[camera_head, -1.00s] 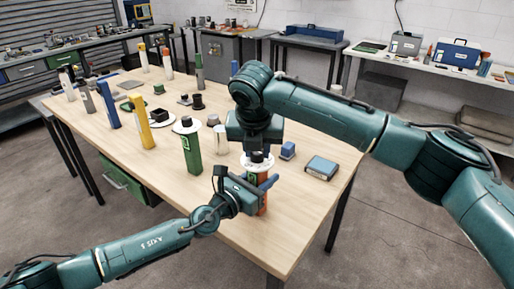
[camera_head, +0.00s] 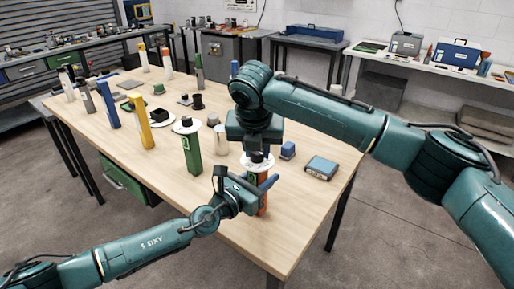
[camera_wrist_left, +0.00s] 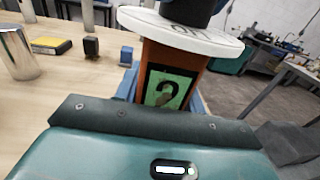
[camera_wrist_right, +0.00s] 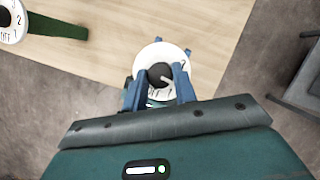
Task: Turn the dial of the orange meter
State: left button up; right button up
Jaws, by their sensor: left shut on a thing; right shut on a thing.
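The orange meter (camera_head: 263,206) stands upright near the table's front edge, mostly hidden behind my left gripper in the head view. In the left wrist view its orange body (camera_wrist_left: 178,58) carries a green panel with a dark 2, under a white disc (camera_wrist_left: 185,34) and a black dial (camera_wrist_left: 190,10). My left gripper (camera_head: 262,183) is shut on the meter's body, with a blue finger on either side. My right gripper (camera_head: 258,156) comes from above and is shut on the black dial (camera_wrist_right: 160,74), fingers either side of it. A light pointer mark shows on the dial.
A green meter (camera_head: 192,153) with a white disc stands to the left, with a metal cylinder (camera_head: 221,140) between. A blue box (camera_head: 321,168) and a small blue block (camera_head: 288,150) lie to the right. Yellow (camera_head: 140,122) and blue (camera_head: 108,104) posts stand farther left.

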jog(key=shift+d, duration=0.1)
dwell(0.4)
jog(key=o, duration=1)
jog(key=v, duration=1.2)
